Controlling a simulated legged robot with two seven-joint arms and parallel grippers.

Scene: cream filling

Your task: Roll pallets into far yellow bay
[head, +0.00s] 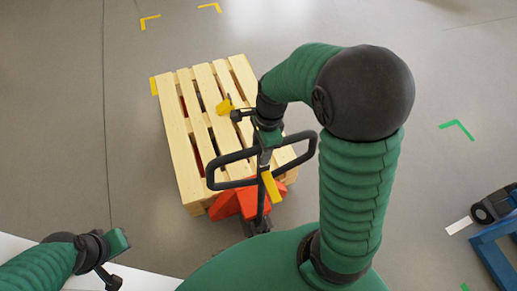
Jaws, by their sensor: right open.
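A light wooden pallet (180,143) lies on the floor in the head view, left of centre. A red pallet jack (232,202) has its forks under it, with red showing between the slats. The jack's black loop handle (212,172) stands up at the pallet's near side. My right gripper (254,128) is open just above the handle; whether it touches is hard to tell. My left gripper (112,258) is at the lower left, apart from the pallet and jack; its jaw state is unclear. Yellow corner marks (150,19) are on the floor beyond the pallet.
Another yellow mark (154,86) shows at the pallet's left edge. Green corner marks (458,127) are on the floor at the right. A blue frame with a black wheel (492,207) stands at the lower right. The grey floor beyond and left of the pallet is clear.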

